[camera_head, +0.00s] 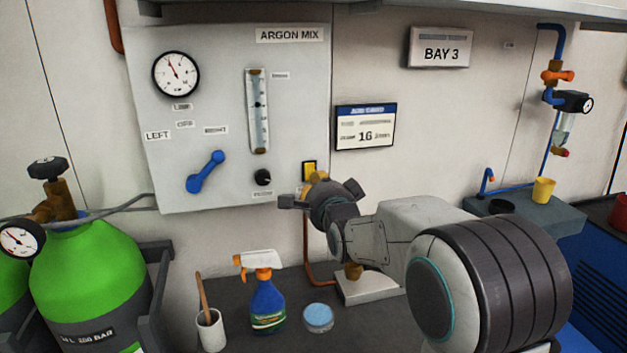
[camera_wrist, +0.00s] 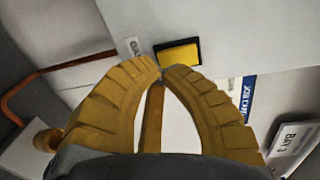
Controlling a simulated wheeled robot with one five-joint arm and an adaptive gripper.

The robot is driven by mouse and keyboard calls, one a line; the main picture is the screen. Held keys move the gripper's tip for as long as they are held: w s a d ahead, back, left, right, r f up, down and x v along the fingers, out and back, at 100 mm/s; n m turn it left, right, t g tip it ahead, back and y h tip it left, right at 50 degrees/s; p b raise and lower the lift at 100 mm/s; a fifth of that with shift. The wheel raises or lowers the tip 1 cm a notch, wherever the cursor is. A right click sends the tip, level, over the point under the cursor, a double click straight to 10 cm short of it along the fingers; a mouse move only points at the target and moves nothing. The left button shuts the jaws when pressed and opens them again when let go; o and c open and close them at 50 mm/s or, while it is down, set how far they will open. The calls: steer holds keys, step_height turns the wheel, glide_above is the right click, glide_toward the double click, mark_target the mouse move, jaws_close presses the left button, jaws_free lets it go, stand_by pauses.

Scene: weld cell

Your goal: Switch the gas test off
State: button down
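The gas test switch, a yellow rocker in a black frame (camera_head: 309,167), sits low on the right edge of the grey ARGON MIX panel (camera_head: 215,100). In the wrist view the yellow rocker (camera_wrist: 179,54) lies just beyond my fingertips, with a partly hidden label starting "GA" beside it. My gripper (camera_head: 318,177) is in front of the panel, just below the switch, and covers part of it. In the wrist view its yellow fingers (camera_wrist: 160,73) curve together and their tips meet. A thin brownish bar shows between them; I cannot tell what it is. I cannot tell whether the tips touch the rocker.
The panel also carries a gauge (camera_head: 176,74), a flow tube (camera_head: 258,110), a blue lever (camera_head: 206,172) and a black knob (camera_head: 263,177). Below stand a spray bottle (camera_head: 267,303), a blue-lidded tin (camera_head: 318,318) and a brush cup (camera_head: 211,332). A green cylinder (camera_head: 92,285) stands left.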

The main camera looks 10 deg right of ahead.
steer(key=shift+w, duration=0.65)
steer(key=shift+f, duration=0.2)
